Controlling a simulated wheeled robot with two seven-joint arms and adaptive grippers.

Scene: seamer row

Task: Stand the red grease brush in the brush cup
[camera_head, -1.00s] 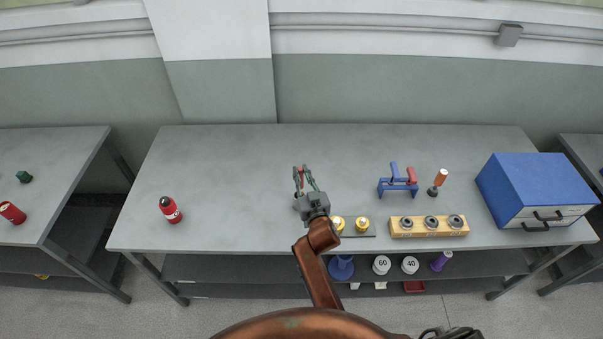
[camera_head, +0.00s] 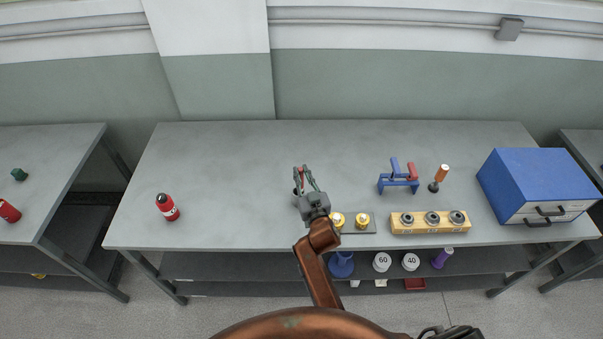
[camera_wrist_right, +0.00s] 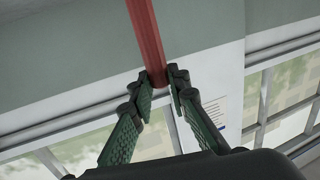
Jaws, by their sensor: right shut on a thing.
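My right gripper (camera_head: 306,180) is over the middle of the grey bench in the head view. It is shut on a thin red handle, which I take as the red grease brush. In the right wrist view, the red handle (camera_wrist_right: 146,38) runs from between the fingertips (camera_wrist_right: 162,88) up out of the top edge. The brush's bristle end is not clear in either view. A small dark shape beside the fingers is too small to make out. I cannot pick out the brush cup with certainty. My left gripper is not in view.
The back middle is clear.

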